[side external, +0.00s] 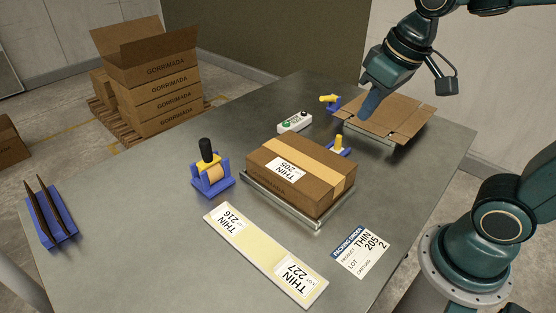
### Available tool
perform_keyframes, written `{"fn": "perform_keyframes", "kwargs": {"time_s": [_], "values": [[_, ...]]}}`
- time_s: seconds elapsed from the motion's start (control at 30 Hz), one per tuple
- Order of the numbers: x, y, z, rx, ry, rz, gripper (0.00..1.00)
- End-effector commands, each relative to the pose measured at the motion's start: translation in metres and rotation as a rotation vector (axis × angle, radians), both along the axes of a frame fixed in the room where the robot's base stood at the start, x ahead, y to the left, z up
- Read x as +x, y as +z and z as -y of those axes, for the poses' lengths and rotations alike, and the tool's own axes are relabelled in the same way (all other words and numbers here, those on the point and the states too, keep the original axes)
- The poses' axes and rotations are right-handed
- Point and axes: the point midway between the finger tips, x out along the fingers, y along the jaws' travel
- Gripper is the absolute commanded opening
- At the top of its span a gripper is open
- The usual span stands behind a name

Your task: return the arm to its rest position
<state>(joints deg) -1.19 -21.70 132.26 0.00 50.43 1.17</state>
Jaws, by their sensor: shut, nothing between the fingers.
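My gripper (370,103) is at the upper right of the side external view, pointing down above the flattened cardboard (395,117) at the table's far right. Its fingers are shut and hold nothing. From this angle I cannot tell whether the fingertips touch the cardboard. My arm reaches in from the right edge, and its base stands at the lower right.
A taped carton (318,190) labelled THIN 205 sits on a metal platform (271,205) mid-table. Around it are a tape dispenser (213,178), a label strip (262,252), a packing order sheet (361,253), a button box (295,122) and a blue rack (52,222).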

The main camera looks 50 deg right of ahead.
Motion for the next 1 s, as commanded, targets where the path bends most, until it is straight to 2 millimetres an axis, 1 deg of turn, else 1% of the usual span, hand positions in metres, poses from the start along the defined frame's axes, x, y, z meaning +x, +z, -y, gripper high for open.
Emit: {"fn": "perform_keyframes", "kwargs": {"time_s": [0.03, 0.1, 0.3, 0.5, 0.7, 1.0], "values": [[-0.010, 0.003, 0.001, 0.000, 0.000, 0.020, 0.00], [-0.022, 0.005, 0.002, -0.001, -0.001, 0.042, 0.00], [-0.053, 0.008, 0.004, -0.004, -0.002, 0.104, 0.00], [-0.074, 0.006, 0.005, -0.005, -0.003, 0.146, 0.00], [-0.081, 0.005, 0.005, -0.007, -0.002, 0.160, 0.00], [-0.081, 0.005, 0.005, -0.007, -0.002, 0.160, 0.00]]}}
